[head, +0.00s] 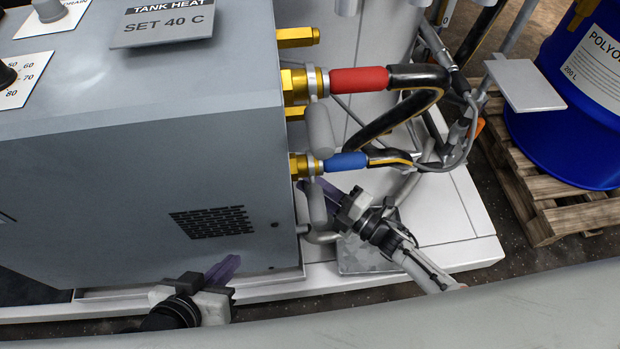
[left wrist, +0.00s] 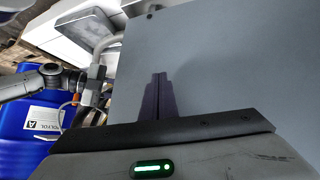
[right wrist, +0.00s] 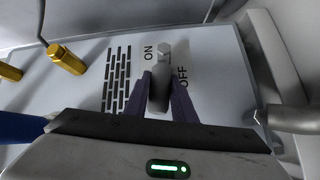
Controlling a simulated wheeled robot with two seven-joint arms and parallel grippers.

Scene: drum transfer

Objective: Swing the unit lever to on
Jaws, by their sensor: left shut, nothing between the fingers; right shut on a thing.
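The unit (head: 130,180) is a large grey box at the left of the head view. In the right wrist view its side panel carries a grey lever (right wrist: 159,92) between an ON label (right wrist: 149,52) and an OFF label (right wrist: 183,77). My right gripper (right wrist: 162,80) is shut on the lever, one finger on each side. In the head view my right gripper (head: 322,190) is at the unit's right side, where its grip on the lever is hard to make out. My left gripper (head: 226,268) is shut and empty by the unit's lower front; it also shows in the left wrist view (left wrist: 158,82).
Brass fittings with a red-sleeved hose (head: 358,80) and a blue-sleeved hose (head: 346,161) stick out above my right gripper. A blue drum (head: 575,110) stands on a wooden pallet (head: 535,195) at the right. A vent grille (right wrist: 117,80) is beside the ON label.

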